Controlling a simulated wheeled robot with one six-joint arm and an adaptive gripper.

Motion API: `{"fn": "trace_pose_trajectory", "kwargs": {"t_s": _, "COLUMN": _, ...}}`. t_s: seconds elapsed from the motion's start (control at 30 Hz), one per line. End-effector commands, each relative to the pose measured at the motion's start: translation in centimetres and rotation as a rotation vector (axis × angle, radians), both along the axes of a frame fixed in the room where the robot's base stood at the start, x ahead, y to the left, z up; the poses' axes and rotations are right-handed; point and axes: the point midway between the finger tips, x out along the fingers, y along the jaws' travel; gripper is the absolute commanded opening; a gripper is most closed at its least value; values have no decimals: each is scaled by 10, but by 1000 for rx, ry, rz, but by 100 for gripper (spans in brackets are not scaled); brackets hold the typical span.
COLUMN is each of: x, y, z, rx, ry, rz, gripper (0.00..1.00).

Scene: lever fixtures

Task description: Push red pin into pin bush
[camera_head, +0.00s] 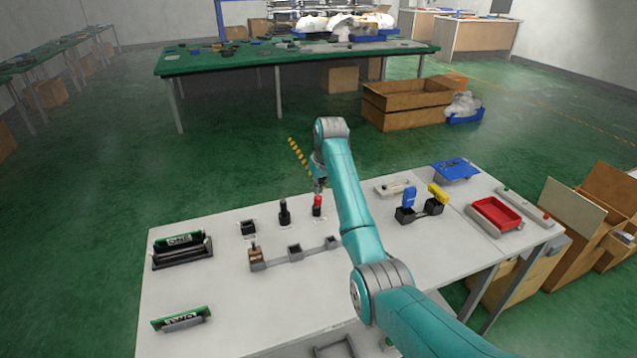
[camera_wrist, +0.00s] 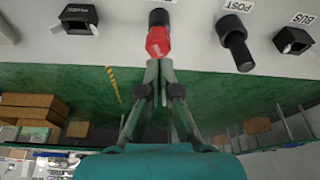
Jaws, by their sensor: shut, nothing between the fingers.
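The red pin (camera_head: 317,201) stands upright near the far edge of the white table, in a dark round bush (camera_head: 317,212). In the wrist view the red pin (camera_wrist: 158,42) shows just beyond my fingertips, with the dark bush (camera_wrist: 159,17) behind it. My gripper (camera_wrist: 158,66) is shut and empty. In the head view my gripper (camera_head: 319,187) is right above the pin's top. The tips are at or very near the pin's end; I cannot tell whether they touch. How deep the pin sits is unclear.
A black post (camera_head: 284,213) and a black square socket (camera_head: 248,228) stand left of the pin. A grey fixture with a brown block (camera_head: 254,255) lies nearer. Blue and yellow levers (camera_head: 409,198) and a red tray (camera_head: 495,213) are to the right.

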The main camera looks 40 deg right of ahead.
Motion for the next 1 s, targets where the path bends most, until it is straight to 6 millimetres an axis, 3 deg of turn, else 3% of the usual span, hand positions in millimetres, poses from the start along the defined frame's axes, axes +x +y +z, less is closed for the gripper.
{"fn": "trace_pose_trajectory", "kwargs": {"t_s": 1.0, "x": 1, "y": 0, "z": -12, "rx": 0, "ry": 1, "rz": 0, "gripper": 0}}
